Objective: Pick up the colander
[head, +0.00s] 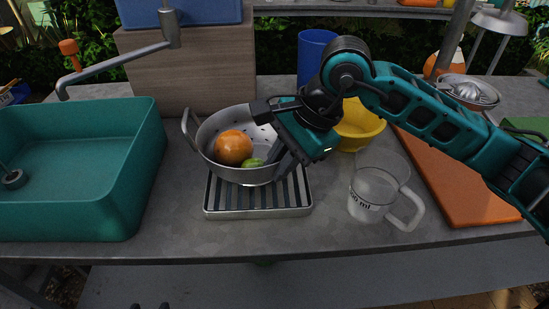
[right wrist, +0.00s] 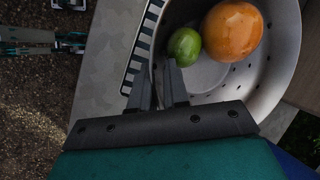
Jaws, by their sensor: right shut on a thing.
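The grey metal colander (head: 236,175) is at the middle of the counter, over a slatted metal drip tray (head: 258,212). I cannot tell whether it touches the tray. An orange (head: 234,148) and a green lime (head: 251,163) lie in it. My right gripper (head: 280,160) is shut on the colander's wall at its right side. In the right wrist view, the fingers (right wrist: 158,78) are at the colander's rim, close to the lime (right wrist: 184,47), with the orange (right wrist: 232,32) beyond. The colander's far right part is hidden behind my gripper. My left gripper is not in view.
A teal sink basin (head: 140,170) stands to the left, under a grey faucet (head: 120,65). A glass measuring jug (head: 375,190), a yellow bowl (head: 360,125), a blue cup (head: 315,50) and an orange board (head: 465,195) are to the right. The counter's front strip is clear.

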